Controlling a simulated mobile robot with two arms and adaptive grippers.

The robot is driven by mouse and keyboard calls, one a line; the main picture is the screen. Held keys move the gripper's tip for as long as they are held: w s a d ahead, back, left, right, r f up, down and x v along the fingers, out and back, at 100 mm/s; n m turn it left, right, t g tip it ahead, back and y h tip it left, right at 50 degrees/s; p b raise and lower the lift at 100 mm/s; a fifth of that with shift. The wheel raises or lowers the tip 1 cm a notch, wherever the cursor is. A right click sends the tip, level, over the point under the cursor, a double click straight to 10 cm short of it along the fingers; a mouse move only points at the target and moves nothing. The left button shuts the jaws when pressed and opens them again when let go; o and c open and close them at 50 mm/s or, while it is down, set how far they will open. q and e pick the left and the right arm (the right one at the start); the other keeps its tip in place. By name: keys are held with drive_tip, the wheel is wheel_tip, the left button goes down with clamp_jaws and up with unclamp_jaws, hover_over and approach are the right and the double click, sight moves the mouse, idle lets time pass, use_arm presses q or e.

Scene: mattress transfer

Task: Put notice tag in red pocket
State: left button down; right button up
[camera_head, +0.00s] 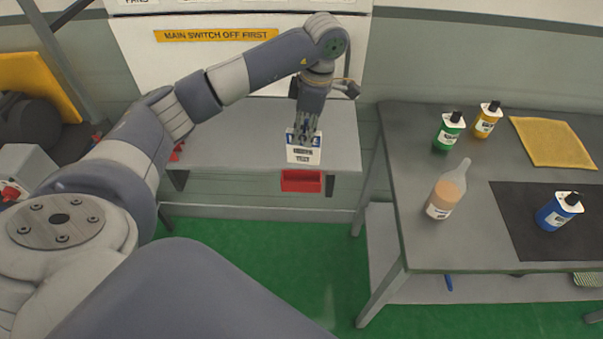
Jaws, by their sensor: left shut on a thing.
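My left gripper (304,137) comes down from above over the front edge of the grey bench. It is shut on the notice tag (303,155), a white card with a blue band at its top and dark lettering. The red pocket (301,181) is on the bench's front edge, directly below the tag in the picture. The tag's lower edge appears just above the pocket's top; I cannot tell whether they touch. My right gripper is not in view.
The grey bench (228,137) is mostly bare, with a small red item (177,151) at its left. The right table (415,245) holds green (448,131), yellow (487,120) and blue (558,212) bottles, a clear bottle (446,192) and a yellow cloth (553,142).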

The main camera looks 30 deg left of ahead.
sight(301, 161)
use_arm(q)
drive_tip(key=shift+a+f+n, duration=0.15)
drive_tip(key=shift+a+n, duration=0.15)
drive_tip(key=shift+n, duration=0.2)
drive_tip(key=shift+f+p, duration=0.3)
wheel_tip(301, 161, down, 5)
drive_tip(key=shift+f+p, duration=0.15)
drive_tip(key=shift+p, duration=0.8)
wheel_tip(301, 161, down, 4)
drive_tip(key=shift+r+p, duration=0.2)
drive_tip(key=shift+p, duration=0.5)
drive_tip(key=shift+f, duration=0.4)
drive_tip(key=c, duration=1.6)
unclamp_jaws()
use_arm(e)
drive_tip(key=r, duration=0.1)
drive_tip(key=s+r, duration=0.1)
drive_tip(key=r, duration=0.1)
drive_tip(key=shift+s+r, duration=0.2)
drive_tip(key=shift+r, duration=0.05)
use_arm(q)
drive_tip(key=shift+o, duration=0.2)
